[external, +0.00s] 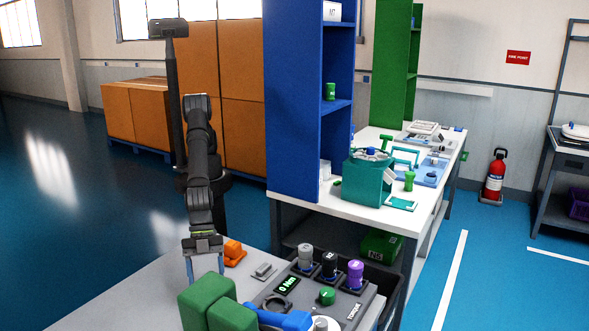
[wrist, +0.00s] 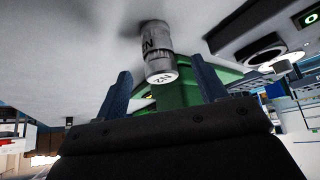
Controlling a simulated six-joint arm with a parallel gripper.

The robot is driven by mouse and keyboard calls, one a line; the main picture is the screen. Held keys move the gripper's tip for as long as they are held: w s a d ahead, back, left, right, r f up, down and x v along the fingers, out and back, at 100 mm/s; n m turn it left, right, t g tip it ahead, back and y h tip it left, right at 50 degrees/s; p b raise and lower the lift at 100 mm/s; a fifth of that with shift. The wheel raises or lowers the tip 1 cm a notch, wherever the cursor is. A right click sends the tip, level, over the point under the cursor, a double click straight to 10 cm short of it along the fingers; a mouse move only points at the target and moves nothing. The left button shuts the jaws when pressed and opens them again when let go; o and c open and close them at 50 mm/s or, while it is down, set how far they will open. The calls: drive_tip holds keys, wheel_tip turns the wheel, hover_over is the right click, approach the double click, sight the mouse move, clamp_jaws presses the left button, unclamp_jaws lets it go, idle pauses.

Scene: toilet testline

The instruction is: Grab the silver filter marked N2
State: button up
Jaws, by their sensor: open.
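My gripper (wrist: 163,85) is open and empty. In the external view my gripper (external: 206,266) points down over the near table, beside the green blocks.
A dark fixture (external: 345,305) holds grey (external: 305,257), black (external: 329,265) and purple (external: 355,273) cylinders. An orange part (external: 234,251) and a small grey part (external: 263,271) lie on the table (external: 130,295). A blue handled tool (external: 287,319) lies in front. The table's left side is clear.

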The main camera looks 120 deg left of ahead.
drive_tip(key=shift+x, duration=3.15)
drive_tip(key=shift+d+r, duration=0.1)
drive_tip(key=shift+d, duration=0.1)
drive_tip(key=shift+c, duration=0.3)
drive_tip(key=c, duration=1.1)
